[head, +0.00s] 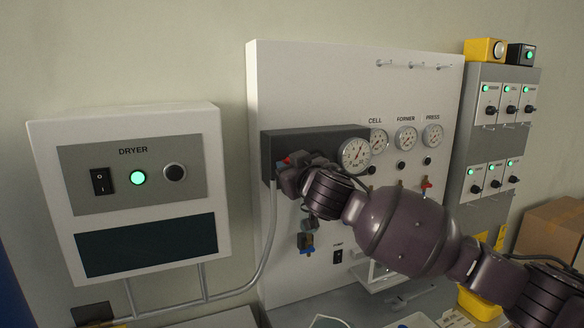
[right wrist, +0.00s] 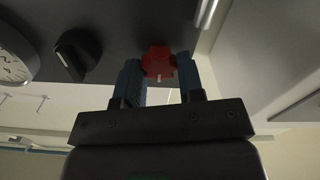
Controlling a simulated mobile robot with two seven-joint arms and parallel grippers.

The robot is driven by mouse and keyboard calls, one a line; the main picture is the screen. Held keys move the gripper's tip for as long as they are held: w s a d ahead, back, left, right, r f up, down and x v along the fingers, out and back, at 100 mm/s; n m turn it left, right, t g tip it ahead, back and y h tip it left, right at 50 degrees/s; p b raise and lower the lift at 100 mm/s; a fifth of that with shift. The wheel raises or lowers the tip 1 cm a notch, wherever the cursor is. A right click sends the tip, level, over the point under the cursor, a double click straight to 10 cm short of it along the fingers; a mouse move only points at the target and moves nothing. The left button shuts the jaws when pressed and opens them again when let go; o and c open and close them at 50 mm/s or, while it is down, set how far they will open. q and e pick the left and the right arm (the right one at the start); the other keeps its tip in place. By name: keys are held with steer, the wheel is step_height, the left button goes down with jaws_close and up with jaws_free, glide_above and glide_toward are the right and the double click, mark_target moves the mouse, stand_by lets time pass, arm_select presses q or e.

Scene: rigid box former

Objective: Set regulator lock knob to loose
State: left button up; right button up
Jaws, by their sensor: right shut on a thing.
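A dark box (head: 315,137) with a large round gauge (head: 355,155) is mounted on the white panel. A red knob (head: 284,161) is at its left end, partly hidden by my right gripper (head: 290,178). In the right wrist view the red knob (right wrist: 158,62) has a short white mark pointing toward the gripper body. The blue fingers of the right gripper (right wrist: 160,78) are shut on it from both sides. A black pointer knob (right wrist: 78,53) sits beside it, between it and the gauge. My left gripper does not show.
A white dryer box (head: 130,190) with a green light hangs at left. Smaller gauges (head: 406,138) and a red-handled valve (head: 426,186) are right of the dark box. A grey switch panel (head: 487,150) stands farther right. A grey conduit (head: 268,235) runs down left of my gripper.

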steer(key=shift+f+n, duration=0.15)
steer(key=shift+n, duration=8.45)
steer(key=o, duration=0.9)
steer(key=shift+s, duration=0.1)
steer(key=b+v, duration=0.2)
steer(key=v, duration=0.8)
steer(key=shift+s+d, duration=0.15)
steer(key=shift+s, duration=0.1)
